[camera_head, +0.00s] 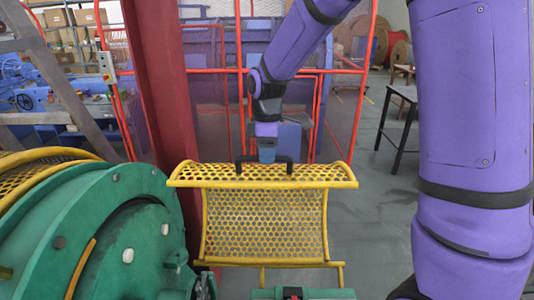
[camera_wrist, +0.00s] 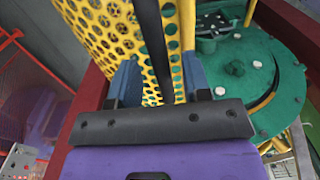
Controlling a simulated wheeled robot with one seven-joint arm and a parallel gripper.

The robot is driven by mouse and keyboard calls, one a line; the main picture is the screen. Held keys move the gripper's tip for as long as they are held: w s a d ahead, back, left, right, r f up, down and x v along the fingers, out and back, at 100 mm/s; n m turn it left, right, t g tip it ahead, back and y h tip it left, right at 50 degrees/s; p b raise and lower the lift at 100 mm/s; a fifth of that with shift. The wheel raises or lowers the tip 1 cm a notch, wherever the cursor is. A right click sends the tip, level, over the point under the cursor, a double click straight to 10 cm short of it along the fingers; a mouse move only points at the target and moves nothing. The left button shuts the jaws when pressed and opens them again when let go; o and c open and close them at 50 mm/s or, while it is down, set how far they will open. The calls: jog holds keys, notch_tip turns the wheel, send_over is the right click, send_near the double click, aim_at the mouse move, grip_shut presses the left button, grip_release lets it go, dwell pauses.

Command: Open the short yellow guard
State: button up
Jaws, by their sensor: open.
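The short yellow guard (camera_head: 265,225) is a curved perforated panel standing in the middle of the head view, right of the green drum. A black bar handle (camera_head: 240,160) sits on its top edge. My gripper (camera_head: 267,152) reaches down to the handle from the far side. In the wrist view the guard's yellow mesh (camera_wrist: 105,30) fills the upper middle. The black handle (camera_wrist: 152,40) runs between the two blue fingers of my gripper (camera_wrist: 160,82). The fingers are apart, one on each side of the handle; I cannot tell whether either touches it.
The green round machine end (camera_head: 130,235) with bolts stands close on the left, beside a dark red post (camera_head: 160,90). Red-framed mesh fencing (camera_head: 343,100) stands behind. A black table (camera_head: 400,110) is at the back right. Grey floor (camera_head: 375,220) is clear right of the guard.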

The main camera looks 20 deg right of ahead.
jog(key=shift+f, duration=0.3)
grip_shut()
jog(key=shift+t, duration=0.5)
jog(key=s+a, duration=0.1)
jog(key=s, duration=0.1)
jog(key=s+a+f, duration=0.1)
jog(key=s, duration=0.2)
jog(key=s+a, duration=0.1)
jog(key=s, duration=0.2)
jog(key=shift+a+f, duration=0.15)
grip_release()
jog(key=shift+w, duration=0.1)
